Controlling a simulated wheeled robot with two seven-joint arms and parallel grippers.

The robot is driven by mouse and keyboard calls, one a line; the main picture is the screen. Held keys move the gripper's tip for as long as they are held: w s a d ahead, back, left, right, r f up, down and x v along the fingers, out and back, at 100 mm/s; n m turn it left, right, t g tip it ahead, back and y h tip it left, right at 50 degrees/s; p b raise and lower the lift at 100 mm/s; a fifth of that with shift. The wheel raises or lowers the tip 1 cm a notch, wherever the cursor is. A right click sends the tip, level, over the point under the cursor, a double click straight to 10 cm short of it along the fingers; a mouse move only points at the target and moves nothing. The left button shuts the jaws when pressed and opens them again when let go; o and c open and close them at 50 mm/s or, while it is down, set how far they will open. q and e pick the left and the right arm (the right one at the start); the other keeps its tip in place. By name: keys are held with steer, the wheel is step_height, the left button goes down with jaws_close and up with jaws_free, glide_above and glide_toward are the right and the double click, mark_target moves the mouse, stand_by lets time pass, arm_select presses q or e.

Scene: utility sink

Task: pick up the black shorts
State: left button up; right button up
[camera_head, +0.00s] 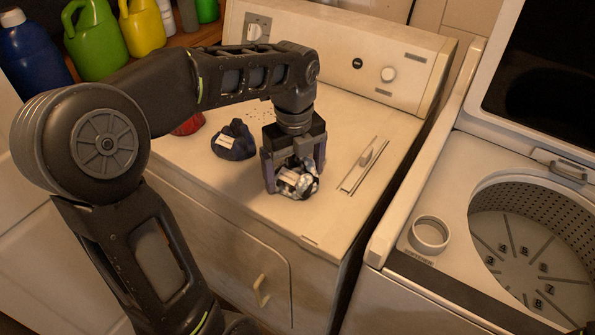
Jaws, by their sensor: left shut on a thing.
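The black shorts (308,191) are a small crumpled bundle, black with white-grey patches and a pale tag, on the front part of the white dryer top. My left gripper (294,178) points down over them from above. Its two fingers stand on either side of the bundle and are shut on it. The bundle appears to be at the level of the dryer top; I cannot tell whether it touches. The fingers and gripper body hide part of it. My right gripper is not in view.
A dark blue crumpled cloth (234,141) lies left of the gripper, with a red cloth (188,125) partly behind my arm. A lint screen (364,166) lies to the right. The open washer (530,245) stands at right, with a white ring (429,233) on its edge. Bottles (143,27) stand back left.

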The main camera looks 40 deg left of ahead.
mark_target(295, 167)
arm_select(q)
steer(key=c, duration=0.5)
steer(key=shift+r, duration=0.15)
step_height(295, 167, up, 5)
steer(key=shift+w+f, duration=0.1)
step_height(295, 167, up, 4)
steer(key=shift+p, duration=1.05)
steer(key=shift+r+p, duration=0.55)
steer(key=shift+p, duration=0.05)
steer(key=shift+f, duration=0.1)
